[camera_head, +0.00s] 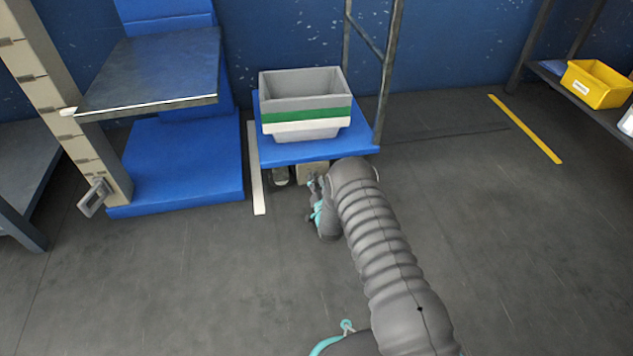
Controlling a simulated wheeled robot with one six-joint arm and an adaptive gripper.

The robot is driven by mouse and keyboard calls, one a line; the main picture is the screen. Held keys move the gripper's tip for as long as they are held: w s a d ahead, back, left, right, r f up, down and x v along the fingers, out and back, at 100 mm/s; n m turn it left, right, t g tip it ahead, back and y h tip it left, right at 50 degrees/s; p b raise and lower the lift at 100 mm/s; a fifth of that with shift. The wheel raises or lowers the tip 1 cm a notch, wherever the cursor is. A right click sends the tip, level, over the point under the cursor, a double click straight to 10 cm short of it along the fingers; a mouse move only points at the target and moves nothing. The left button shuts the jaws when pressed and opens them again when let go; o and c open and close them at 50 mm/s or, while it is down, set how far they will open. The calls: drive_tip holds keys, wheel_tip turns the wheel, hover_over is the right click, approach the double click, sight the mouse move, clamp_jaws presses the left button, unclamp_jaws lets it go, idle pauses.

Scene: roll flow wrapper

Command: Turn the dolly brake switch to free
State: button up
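The blue dolly (272,151) stands against the back wall with a stack of grey, green and white bins (306,103) on it. Under its front edge are a dark caster (280,176) and a beige box-like part (313,170). I cannot make out a brake switch or its setting; the beige part may carry it, but my gripper and arm hide some of that area. My gripper (316,184) is low at the dolly's front edge, just in front of the beige part. Its fingers are too small to show whether they are open or touching anything.
A blue lift with a steel platform (155,70) stands left of the dolly. A pale strip (257,170) lies on the floor between them. A shelf with a yellow bin (597,85) is at the right, near a yellow floor line (525,128). The front floor is clear.

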drive_tip(key=shift+c, duration=0.2)
clamp_jaws()
drive_tip(key=shift+n, duration=0.4)
drive_tip(key=n, duration=0.4)
drive_tip(key=shift+a+n, duration=0.1)
drive_tip(key=shift+n, duration=0.3)
drive_tip(key=n, duration=0.6)
drive_tip(key=shift+a, duration=0.1)
drive_tip(key=shift+n, duration=0.3)
